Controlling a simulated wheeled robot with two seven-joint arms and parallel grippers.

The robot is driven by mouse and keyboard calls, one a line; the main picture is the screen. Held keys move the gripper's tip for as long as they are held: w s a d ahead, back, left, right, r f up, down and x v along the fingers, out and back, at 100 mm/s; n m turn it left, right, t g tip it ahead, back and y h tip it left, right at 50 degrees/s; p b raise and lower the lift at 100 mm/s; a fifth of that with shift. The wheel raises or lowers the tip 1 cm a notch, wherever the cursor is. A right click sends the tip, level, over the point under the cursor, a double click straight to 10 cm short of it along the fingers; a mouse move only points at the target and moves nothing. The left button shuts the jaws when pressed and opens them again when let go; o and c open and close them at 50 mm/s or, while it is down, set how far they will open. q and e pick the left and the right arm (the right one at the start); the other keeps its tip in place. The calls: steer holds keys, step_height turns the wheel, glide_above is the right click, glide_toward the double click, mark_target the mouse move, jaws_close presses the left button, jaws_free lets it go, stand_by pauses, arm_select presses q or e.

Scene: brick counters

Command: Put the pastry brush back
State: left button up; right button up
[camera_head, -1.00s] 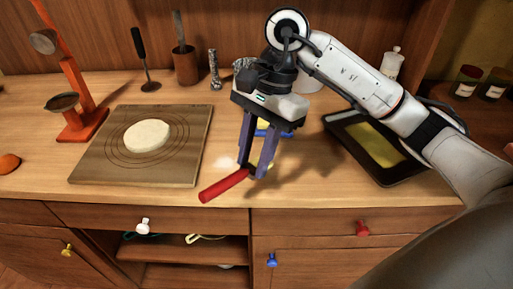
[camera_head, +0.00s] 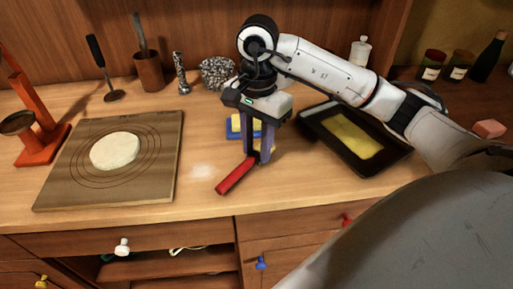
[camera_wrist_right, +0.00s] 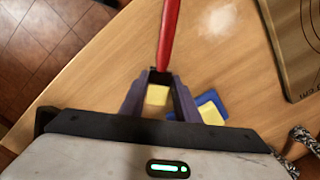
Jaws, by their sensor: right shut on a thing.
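The pastry brush, seen as a red handle (camera_head: 236,176), is gripped in my right gripper (camera_head: 258,160) over the front part of the counter. In the right wrist view the red handle (camera_wrist_right: 169,32) sticks out forward from between the fingers (camera_wrist_right: 159,76). A yellow patch (camera_wrist_right: 157,95) shows between the fingers; I cannot tell whether it is the brush head or something behind. A blue and yellow item (camera_head: 236,127) lies on the counter just behind the gripper. My left gripper is out of view.
A brown crock (camera_head: 148,72) with a utensil stands at the back. A wooden board (camera_head: 60,190) with dough (camera_head: 115,151) is at left, a dark tray (camera_head: 375,168) with a yellow slab at right. White powder (camera_head: 203,170) lies on the counter. A red stand (camera_head: 42,148) is far left.

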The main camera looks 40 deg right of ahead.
mark_target(257, 154)
steer(key=shift+f, duration=0.45)
steer(key=shift+f, duration=0.1)
steer(key=o, duration=1)
steer(key=shift+r, duration=0.3)
step_height(257, 154, up, 12)
steer(key=shift+f+p, duration=0.15)
steer(key=shift+p, duration=0.8)
